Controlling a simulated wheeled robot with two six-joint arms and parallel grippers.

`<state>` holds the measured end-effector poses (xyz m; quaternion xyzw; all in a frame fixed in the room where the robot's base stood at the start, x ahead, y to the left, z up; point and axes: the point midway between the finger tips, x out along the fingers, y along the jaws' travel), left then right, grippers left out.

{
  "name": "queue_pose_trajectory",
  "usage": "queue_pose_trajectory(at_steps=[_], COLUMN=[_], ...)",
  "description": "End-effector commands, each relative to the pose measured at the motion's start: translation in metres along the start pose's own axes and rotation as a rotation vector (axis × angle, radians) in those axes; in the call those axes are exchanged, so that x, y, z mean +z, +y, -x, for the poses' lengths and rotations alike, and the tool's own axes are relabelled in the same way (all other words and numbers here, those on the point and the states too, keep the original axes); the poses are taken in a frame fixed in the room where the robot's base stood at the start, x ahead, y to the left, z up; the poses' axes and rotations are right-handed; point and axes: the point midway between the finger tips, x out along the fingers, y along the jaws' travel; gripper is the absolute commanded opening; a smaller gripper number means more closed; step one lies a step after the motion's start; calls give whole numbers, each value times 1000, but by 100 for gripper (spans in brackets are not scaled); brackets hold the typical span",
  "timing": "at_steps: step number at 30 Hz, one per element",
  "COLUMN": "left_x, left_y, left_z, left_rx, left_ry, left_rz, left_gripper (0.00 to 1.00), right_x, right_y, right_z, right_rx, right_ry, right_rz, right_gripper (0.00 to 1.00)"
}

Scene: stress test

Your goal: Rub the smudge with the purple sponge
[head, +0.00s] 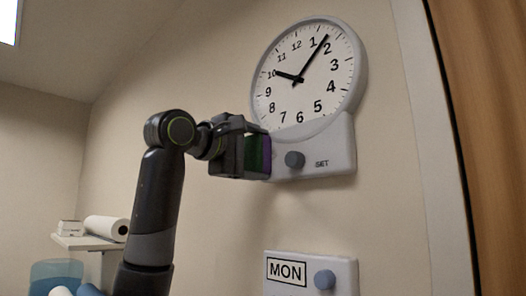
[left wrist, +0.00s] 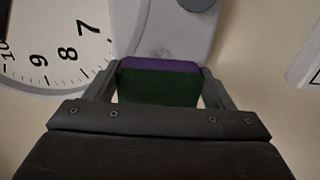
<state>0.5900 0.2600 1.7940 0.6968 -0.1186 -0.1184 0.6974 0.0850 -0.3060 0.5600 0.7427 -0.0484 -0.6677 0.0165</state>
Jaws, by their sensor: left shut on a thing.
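The purple sponge (head: 266,153) has a dark green layer on the side toward my gripper. My left gripper (head: 257,154) is shut on it and holds it at the left part of the pale panel (head: 325,150) below the clock face. In the left wrist view the sponge (left wrist: 160,64) sits between both fingers of my left gripper (left wrist: 160,85), its purple side toward the panel. I cannot tell whether it touches the panel. My right gripper is not in view.
The wall clock (head: 308,78) is above the panel, which has a grey knob (head: 294,159) right of the sponge. A shelf (head: 88,242) with a paper roll (head: 106,228) stands at lower left.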

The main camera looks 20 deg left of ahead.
Motion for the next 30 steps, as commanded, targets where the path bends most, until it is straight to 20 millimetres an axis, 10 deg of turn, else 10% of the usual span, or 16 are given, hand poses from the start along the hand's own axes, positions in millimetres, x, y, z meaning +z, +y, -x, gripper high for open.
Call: queue_pose_trajectory(at_steps=[30], left_x=[0], left_y=[0], left_z=[61], left_rx=[1], left_ry=[0], left_rz=[0], left_gripper=[58], right_x=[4], right_y=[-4], right_z=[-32], right_rx=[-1], right_ry=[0], right_rz=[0], right_gripper=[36])
